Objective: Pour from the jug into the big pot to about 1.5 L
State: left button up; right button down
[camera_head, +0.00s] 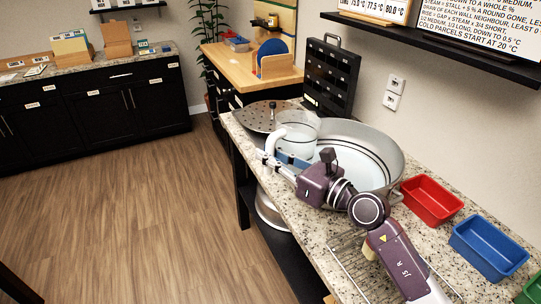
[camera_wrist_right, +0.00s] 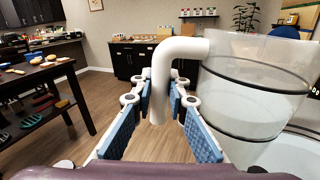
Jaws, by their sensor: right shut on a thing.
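The clear jug (camera_head: 299,133) with a white handle is at the near-left rim of the big pot (camera_head: 392,147) in the head view. My right gripper (camera_head: 276,160) is shut on the jug's handle. In the right wrist view the blue finger pads of the gripper (camera_wrist_right: 160,98) stand either side of the white handle (camera_wrist_right: 161,85). The jug (camera_wrist_right: 256,85) looks upright, with dark bands around it; how much liquid it holds is hard to tell. The big pot is wide, metal and open, with a pale bottom or liquid inside. My left gripper is not in view.
A perforated lid (camera_head: 262,116) lies behind the jug on the granite counter. A black rack (camera_head: 330,76) stands beyond the pot. A red bin (camera_head: 431,200) and a blue bin (camera_head: 488,247) are at the right, and a wire rack (camera_head: 350,268) lies in front. Floor at left is clear.

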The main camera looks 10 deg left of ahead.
aim_at(269, 143)
jog(key=shift+r, duration=0.35)
jog(key=shift+s+r+m+p, duration=0.1)
jog(key=shift+r+m+p, duration=0.3)
jog(key=shift+p, duration=0.35)
dwell(0.3)
jog(key=shift+s+a+r+m+p, duration=0.15)
jog(key=shift+r+m+p, duration=0.95)
jog(key=shift+p, duration=0.75)
dwell(1.7)
jog(key=shift+r+m+p, duration=0.7)
jog(key=shift+r+p, duration=0.05)
jog(key=shift+p, duration=0.25)
dwell(0.8)
jog(key=shift+w+r+m+p, duration=0.2)
jog(key=shift+r+m+p, duration=0.3)
jog(key=shift+m+p, duration=0.2)
dwell(0.5)
